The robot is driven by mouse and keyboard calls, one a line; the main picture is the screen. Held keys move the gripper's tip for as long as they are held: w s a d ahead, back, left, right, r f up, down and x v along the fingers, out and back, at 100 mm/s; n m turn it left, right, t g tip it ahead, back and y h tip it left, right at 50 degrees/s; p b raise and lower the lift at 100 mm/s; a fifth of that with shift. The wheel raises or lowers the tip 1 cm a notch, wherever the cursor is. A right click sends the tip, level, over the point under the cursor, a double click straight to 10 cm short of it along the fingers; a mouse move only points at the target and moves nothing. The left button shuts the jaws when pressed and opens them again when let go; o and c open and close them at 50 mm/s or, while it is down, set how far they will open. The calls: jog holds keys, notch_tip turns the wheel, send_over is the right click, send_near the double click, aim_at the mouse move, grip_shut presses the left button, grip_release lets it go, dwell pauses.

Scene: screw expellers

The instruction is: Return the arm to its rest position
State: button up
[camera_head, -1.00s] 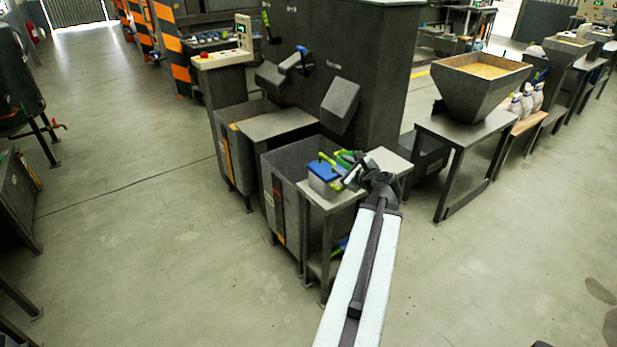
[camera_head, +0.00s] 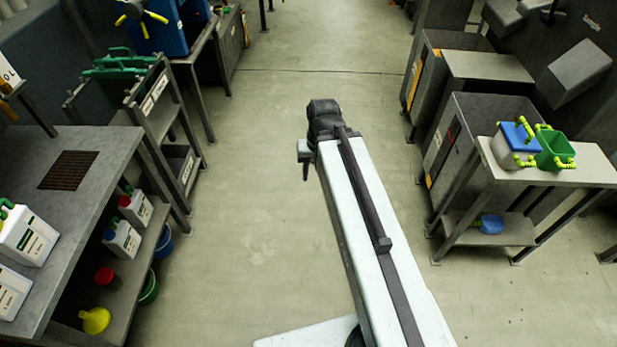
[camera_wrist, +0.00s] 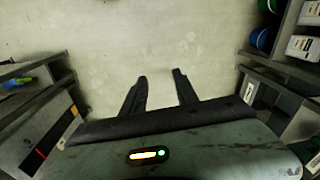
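My arm reaches forward over the aisle floor in the head view, with its black wrist joint at the far end. In the wrist view my gripper (camera_wrist: 160,74) points at bare floor. Its two dark fingers are apart with nothing between them. In the head view the fingers are not clearly visible behind the arm. No object is in contact with the gripper.
At right, a small table (camera_head: 590,174) holds a blue-lidded container (camera_head: 504,152) and a green container (camera_head: 553,150). At left stands a workbench (camera_head: 85,205) with bottles, and beyond it a rack (camera_head: 158,95). The floor (camera_head: 250,220) between is clear.

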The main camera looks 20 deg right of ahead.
jog(key=shift+s+a+n+g+h, duration=0.2)
jog(key=shift+s+a+n, duration=0.2)
jog(key=shift+a, duration=0.2)
jog(key=shift+s+a+n+g+h, duration=0.1)
jog(key=shift+s+a+n+h, duration=0.15)
jog(key=shift+a+n, duration=0.3)
notch_tip(320, 180, up, 14)
jog(key=p, duration=1.4)
jog(key=shift+a, duration=0.1)
